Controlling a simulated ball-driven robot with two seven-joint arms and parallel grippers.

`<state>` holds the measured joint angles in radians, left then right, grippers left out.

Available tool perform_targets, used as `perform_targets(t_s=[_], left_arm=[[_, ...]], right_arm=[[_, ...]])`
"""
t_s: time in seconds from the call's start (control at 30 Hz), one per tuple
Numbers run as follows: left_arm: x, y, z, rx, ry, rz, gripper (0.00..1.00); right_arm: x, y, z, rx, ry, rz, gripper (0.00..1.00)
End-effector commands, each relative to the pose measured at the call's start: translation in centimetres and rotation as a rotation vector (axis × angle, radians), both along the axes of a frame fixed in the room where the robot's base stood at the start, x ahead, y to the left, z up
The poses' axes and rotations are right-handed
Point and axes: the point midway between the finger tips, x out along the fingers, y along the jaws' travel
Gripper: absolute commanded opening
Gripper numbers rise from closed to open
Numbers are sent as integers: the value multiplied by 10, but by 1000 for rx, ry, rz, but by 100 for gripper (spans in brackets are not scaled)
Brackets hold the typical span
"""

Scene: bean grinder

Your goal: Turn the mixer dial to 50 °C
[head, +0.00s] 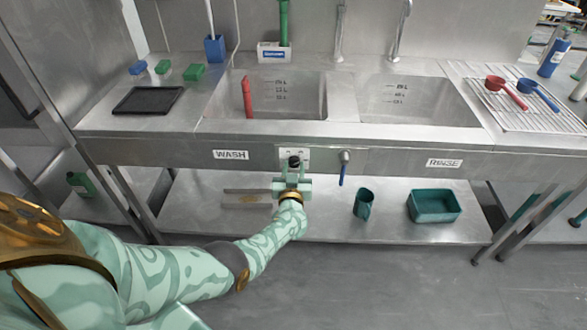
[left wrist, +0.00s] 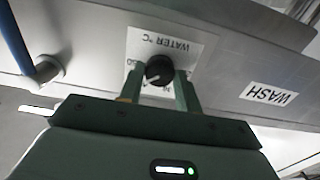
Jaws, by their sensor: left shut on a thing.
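The mixer dial is a round black knob (head: 294,161) on a white plate (head: 303,154) on the front panel below the wash sink. In the left wrist view the knob (left wrist: 158,70) has a pale pointer mark aimed toward the lower left of that picture. Its plate (left wrist: 188,47) reads "WATER °C" upside down, with a partly hidden number ending in 50 at its left. My left gripper (head: 293,178) reaches the knob from the front, and its two fingers (left wrist: 159,88) are shut on the knob's sides. The rest of the scale is hidden by the fingers. My right gripper is not in view.
A blue-handled tap (head: 343,168) sticks out just right of the dial. The wash sink (head: 285,98) and rinse sink (head: 415,105) are above. A green jug (head: 363,204) and green tub (head: 434,206) stand on the lower shelf.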

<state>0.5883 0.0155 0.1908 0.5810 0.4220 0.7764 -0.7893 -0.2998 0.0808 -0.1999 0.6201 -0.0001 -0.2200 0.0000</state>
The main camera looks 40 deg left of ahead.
Motion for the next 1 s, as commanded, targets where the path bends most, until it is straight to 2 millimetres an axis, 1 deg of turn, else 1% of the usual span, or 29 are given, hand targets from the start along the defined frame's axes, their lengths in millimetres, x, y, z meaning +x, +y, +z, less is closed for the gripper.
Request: perform_targets(t_s=[0.03,0.3,0.6,0.8,1.0], left_arm=[[-1,-2,-3,34,29,-2,11],[-1,-1,-2,249,160,-3,11],[-1,-1,-2,447,280,-3,11],[-1,-1,-2,531,331,-4,11],[-1,-1,-3,574,357,-3,11]], right_arm=[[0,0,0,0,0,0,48],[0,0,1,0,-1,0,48],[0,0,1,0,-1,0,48],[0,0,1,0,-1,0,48],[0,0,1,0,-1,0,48]])
